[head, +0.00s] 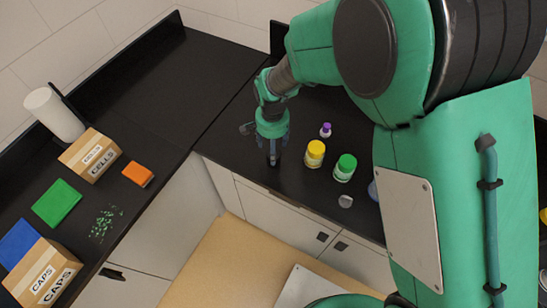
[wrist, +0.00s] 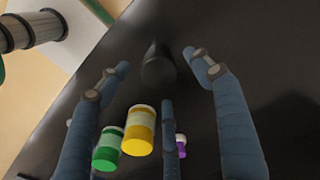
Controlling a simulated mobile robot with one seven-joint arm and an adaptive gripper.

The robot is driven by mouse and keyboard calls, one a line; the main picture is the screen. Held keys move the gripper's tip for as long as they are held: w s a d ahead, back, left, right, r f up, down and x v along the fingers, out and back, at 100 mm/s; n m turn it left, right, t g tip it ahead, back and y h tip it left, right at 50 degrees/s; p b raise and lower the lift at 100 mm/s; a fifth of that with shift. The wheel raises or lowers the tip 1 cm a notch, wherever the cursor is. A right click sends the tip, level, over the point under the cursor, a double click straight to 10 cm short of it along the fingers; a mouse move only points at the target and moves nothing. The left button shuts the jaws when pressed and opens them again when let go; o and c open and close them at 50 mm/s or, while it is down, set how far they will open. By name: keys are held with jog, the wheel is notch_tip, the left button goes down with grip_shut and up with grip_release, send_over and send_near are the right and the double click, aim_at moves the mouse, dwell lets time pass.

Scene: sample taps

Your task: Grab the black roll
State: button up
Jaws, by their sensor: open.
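The black roll (wrist: 157,66) is a short dark cylinder on the black worktop, seen in the wrist view between the tips of my gripper's fingers. My gripper (wrist: 157,62) is open, with blue-grey fingers spread around the roll and apart from it in this view. In the head view my gripper (head: 272,143) points down over the worktop near its front edge. A small dark piece below the fingers there looks like the roll (head: 273,160), mostly hidden. I cannot tell the exact height of the fingertips over it.
A yellow jar (head: 315,153), a green jar (head: 345,168) and a small purple-capped bottle (head: 325,130) stand close right of my gripper. A grey piece (head: 345,201) lies near the front edge. Cardboard boxes (head: 90,155) and a white roll (head: 53,113) are on the left counter.

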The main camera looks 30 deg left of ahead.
jog(key=shift+d+f, duration=0.15)
jog(key=shift+f, duration=2.45)
jog(key=shift+w, duration=0.1)
jog(key=c, duration=1.3)
